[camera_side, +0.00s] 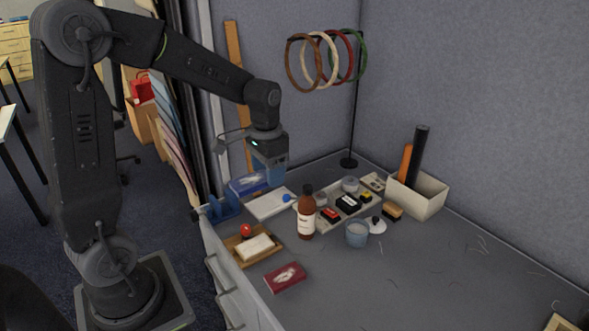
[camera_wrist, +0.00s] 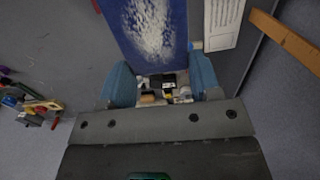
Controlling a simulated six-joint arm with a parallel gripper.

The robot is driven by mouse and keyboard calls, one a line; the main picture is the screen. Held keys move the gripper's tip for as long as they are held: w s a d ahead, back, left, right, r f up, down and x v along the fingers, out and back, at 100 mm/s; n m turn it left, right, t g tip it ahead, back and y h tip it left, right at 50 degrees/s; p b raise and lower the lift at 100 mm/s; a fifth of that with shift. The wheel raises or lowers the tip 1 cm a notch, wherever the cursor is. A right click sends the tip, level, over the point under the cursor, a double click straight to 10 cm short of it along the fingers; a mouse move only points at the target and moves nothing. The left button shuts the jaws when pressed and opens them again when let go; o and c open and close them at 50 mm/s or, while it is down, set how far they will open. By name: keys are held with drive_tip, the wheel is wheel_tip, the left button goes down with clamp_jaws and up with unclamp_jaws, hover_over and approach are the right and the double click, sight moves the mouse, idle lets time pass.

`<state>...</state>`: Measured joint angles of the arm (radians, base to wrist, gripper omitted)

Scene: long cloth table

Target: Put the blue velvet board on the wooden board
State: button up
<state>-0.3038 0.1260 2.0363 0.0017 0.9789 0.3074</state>
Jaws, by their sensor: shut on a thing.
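The blue velvet board (camera_side: 246,185), with a white patch on its face, is at the far left end of the table, beside my gripper (camera_side: 273,183). The wooden board (camera_side: 234,247) lies at the table's left edge, nearer the side camera. A white block (camera_side: 256,246) and a red-knobbed item (camera_side: 246,231) are on it.
A white panel (camera_side: 268,206) with a blue knob lies near my gripper. A brown bottle (camera_side: 306,215) stands to the right of the wooden board. A dark red box (camera_side: 285,278) lies in front. A blue holder (camera_side: 223,209) sits at the table's left edge. The right foreground is mostly clear.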

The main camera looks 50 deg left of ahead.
hover_over(269, 239)
wheel_tip(269, 239, down, 12)
idle(0.5)
drive_tip(key=shift+f, duration=3.2)
drive_tip(key=shift+f, duration=0.25)
drive_tip(key=o, duration=1)
